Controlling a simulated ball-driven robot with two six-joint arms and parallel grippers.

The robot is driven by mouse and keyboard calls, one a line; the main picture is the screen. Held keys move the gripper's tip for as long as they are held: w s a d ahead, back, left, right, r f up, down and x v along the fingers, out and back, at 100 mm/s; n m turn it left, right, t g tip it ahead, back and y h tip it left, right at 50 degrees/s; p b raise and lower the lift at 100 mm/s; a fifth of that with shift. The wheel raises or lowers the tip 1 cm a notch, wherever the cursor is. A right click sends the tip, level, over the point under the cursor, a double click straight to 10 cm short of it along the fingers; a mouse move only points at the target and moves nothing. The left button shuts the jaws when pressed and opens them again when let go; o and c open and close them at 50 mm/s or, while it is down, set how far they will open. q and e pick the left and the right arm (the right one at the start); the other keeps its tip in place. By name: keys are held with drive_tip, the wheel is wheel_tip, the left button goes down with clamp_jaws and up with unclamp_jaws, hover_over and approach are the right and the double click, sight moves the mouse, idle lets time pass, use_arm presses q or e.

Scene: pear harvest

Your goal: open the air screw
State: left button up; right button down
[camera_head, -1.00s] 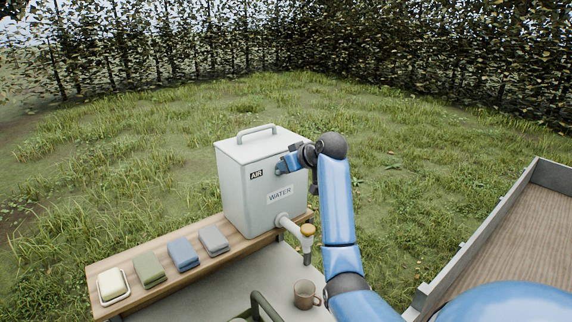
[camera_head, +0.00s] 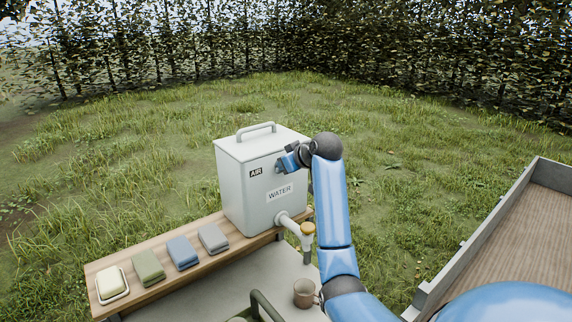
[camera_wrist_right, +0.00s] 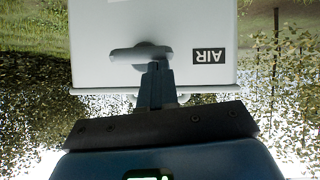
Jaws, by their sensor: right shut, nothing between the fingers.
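The white water container (camera_head: 235,185) stands on the wooden bench, with an AIR label (camera_head: 256,173) and a WATER label on its front. The air screw (camera_wrist_right: 125,54), a grey wing-shaped knob, shows in the right wrist view beside the AIR label (camera_wrist_right: 209,56), which appears upside down. My right gripper (camera_head: 281,164) is at the container's upper front, right of the AIR label. In the wrist view its closed fingers (camera_wrist_right: 155,70) overlap the screw's right part; I cannot tell whether they touch it. In the head view the gripper largely hides the screw. My left gripper is not in view.
A tap (camera_head: 306,232) with a tan knob sticks out low on the container. A brown mug (camera_head: 304,292) stands below it. Folded cloths (camera_head: 183,253) and a soap dish (camera_head: 112,285) lie on the bench (camera_head: 222,259). A wooden-floored trailer (camera_head: 505,235) is at right.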

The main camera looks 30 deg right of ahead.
drive_tip(key=shift+a+f, duration=0.15)
drive_tip(key=shift+f, duration=0.05)
drive_tip(key=f+n+t+h+b, duration=0.1)
drive_tip(key=n+h+b, duration=0.1)
drive_tip(key=n+b, duration=0.1)
drive_tip(key=f+n+t+h+b, duration=0.1)
drive_tip(key=f+n+h+b, duration=0.1)
drive_tip(key=n+h+b, duration=0.1)
drive_tip(key=a+f+n+t+h+b, duration=0.1)
drive_tip(key=n+h+b, duration=0.2)
drive_tip(key=shift+f+n+t, duration=0.3)
drive_tip(key=shift+f+t, duration=0.1)
idle(0.9)
drive_tip(key=shift+d+f, duration=0.15)
drive_tip(key=shift+f, duration=0.05)
idle(1.3)
